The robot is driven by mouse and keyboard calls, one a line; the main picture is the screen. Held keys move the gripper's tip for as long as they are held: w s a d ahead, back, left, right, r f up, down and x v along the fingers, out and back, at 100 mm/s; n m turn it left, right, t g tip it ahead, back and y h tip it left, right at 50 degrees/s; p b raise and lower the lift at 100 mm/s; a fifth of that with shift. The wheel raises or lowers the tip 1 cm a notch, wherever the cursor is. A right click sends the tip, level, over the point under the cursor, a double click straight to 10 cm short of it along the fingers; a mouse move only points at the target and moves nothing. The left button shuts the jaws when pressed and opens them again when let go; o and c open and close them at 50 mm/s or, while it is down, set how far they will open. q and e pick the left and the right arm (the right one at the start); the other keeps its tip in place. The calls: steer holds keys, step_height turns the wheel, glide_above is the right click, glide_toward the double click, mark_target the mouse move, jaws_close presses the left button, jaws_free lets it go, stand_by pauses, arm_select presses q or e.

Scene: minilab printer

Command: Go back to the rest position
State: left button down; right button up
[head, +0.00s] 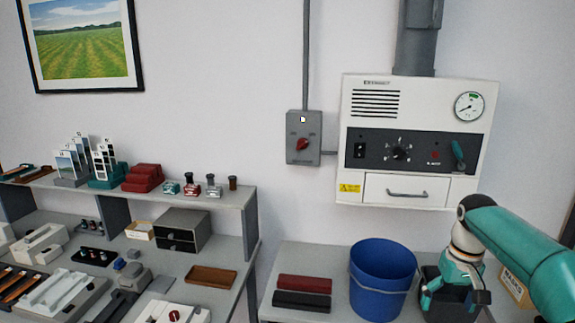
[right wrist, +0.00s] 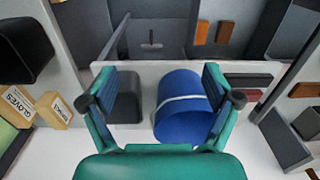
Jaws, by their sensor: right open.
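My right arm comes in from the right edge of the head view. Its teal right gripper (head: 455,290) hangs beside the blue bucket (head: 380,280), to its right, in front of a dark container whose edges show behind it. In the right wrist view my right gripper (right wrist: 158,76) is open, its two fingers spread wide with nothing held between them. The blue bucket (right wrist: 180,120) shows beyond and partly behind the right-hand finger; I cannot tell its exact distance. My left gripper is not in view.
A white wall unit (head: 415,135) with a gauge hangs above the bench. Dark red and black bars (head: 303,283) lie left of the bucket. A shelf (head: 225,200) with small items stands at left. Labelled boxes (right wrist: 52,110) show in the right wrist view.

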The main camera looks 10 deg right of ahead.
steer(key=s+a+f+y, duration=0.1)
steer(key=a+f, duration=0.5)
steer(key=f, duration=0.3)
steer(key=s+a+f+n+y, duration=0.1)
steer(key=a+f, duration=0.5)
steer(key=f, duration=0.2)
steer(key=a+f, duration=0.6)
steer(key=f, duration=0.3)
steer(key=shift+s+a+f+n+y, duration=0.2)
steer(key=shift+s+f+n+y, duration=0.1)
steer(key=shift+s+n+y, duration=0.1)
steer(key=s+a+f, duration=0.4)
steer(key=s+a, duration=0.1)
steer(key=s, duration=0.4)
steer(key=s+a+f+y, duration=0.1)
steer(key=s+a+f, duration=0.4)
steer(key=s, duration=0.5)
steer(key=shift+a+m, duration=0.3)
steer(key=shift+m, duration=0.1)
